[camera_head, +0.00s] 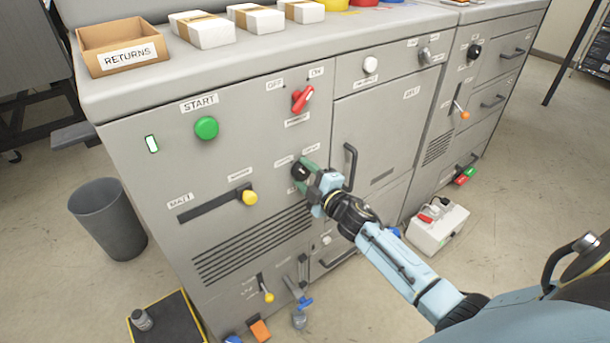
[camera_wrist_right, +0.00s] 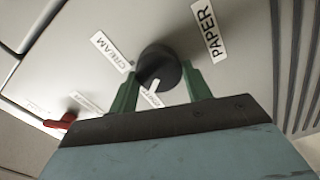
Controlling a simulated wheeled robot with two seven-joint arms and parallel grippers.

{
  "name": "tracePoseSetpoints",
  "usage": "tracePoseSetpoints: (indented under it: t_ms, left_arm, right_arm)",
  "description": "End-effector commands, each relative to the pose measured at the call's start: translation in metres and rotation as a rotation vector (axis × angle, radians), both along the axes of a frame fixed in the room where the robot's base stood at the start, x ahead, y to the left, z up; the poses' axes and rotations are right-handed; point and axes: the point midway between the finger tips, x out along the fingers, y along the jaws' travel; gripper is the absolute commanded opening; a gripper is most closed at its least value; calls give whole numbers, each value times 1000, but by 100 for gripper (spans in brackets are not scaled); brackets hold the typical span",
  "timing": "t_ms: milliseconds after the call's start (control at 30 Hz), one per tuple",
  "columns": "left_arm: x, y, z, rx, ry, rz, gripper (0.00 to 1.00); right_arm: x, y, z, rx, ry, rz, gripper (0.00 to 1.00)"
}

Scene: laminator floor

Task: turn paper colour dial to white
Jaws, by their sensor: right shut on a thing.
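The paper colour dial is a round black knob (camera_head: 299,171) on the front of the grey machine, near the middle of the head view. In the right wrist view the knob (camera_wrist_right: 158,68) sits between the green fingers, with a white pointer mark on its near side. Labels reading CREAM (camera_wrist_right: 110,51) and PAPER (camera_wrist_right: 208,31) are beside it; another small label by the pointer is partly hidden and hard to read. My right gripper (camera_head: 306,173) is shut on the dial, its fingers on either side. My left gripper is not in view.
A red switch (camera_head: 302,99) is above the dial and a yellow slider knob (camera_head: 250,197) is to its left. A door handle (camera_head: 350,166) stands out close to the right of my gripper. A green START button (camera_head: 206,128) is further left.

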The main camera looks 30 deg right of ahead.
Motion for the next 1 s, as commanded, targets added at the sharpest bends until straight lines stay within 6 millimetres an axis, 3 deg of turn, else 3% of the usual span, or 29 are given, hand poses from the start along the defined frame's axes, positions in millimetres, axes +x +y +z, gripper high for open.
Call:
tracePoseSetpoints:
  t_ms: [233,267,400,767,1000]
  left_arm:
    - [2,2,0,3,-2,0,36]
    - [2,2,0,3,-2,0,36]
    - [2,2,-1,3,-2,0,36]
    - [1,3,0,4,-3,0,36]
    - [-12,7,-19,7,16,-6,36]
  right_arm:
    - [0,0,-1,-4,2,1,26]
    - [0,0,-1,-4,1,0,52]
    - [0,0,-1,-3,1,0,70]
    - [-5,0,0,-1,1,0,70]
    - [-42,-3,0,2,3,1,70]
